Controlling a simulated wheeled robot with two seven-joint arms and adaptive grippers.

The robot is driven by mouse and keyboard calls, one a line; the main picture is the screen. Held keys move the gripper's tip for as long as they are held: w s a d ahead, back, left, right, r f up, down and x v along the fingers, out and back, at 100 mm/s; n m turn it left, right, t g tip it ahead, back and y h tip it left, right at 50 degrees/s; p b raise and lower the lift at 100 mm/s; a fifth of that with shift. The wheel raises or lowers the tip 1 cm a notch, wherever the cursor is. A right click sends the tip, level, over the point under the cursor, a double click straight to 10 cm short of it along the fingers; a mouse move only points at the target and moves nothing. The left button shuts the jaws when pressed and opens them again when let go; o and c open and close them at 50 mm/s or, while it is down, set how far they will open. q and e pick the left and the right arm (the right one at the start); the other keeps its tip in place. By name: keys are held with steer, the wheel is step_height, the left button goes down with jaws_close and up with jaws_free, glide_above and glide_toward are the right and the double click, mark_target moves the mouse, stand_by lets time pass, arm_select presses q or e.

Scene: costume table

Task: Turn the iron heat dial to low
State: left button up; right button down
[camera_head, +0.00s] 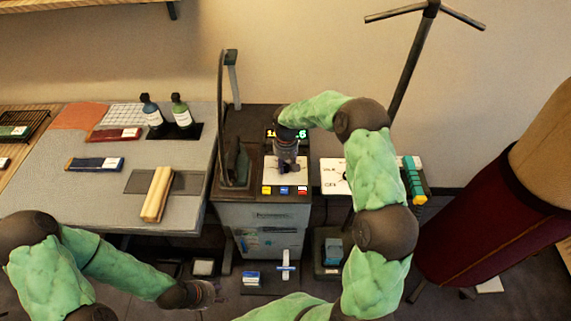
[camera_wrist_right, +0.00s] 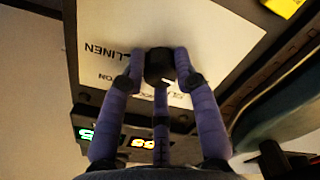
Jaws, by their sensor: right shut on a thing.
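The iron heat dial (camera_wrist_right: 158,66) is a small black knob on a white panel (camera_wrist_right: 205,30) in the right wrist view. Printed words show around it; LINEN is readable, the others are partly covered. The fingers of my right gripper (camera_wrist_right: 157,75) are shut on the dial from both sides. In the head view my right gripper (camera_head: 287,165) points down onto the panel and hides most of the dial.
A lit display (camera_head: 297,134) is behind the panel, and yellow, blue and red buttons (camera_head: 284,190) line its front. A dark iron (camera_head: 239,165) stands close at the left.

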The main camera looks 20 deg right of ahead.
mark_target(286, 166)
steer(key=shift+s+f, duration=0.1)
steer(key=shift+s, duration=0.05)
steer(key=c, duration=0.9)
jaws_free()
steer(key=shift+c, duration=0.2)
step_height(286, 166, up, 12)
steer(key=shift+d, duration=0.1)
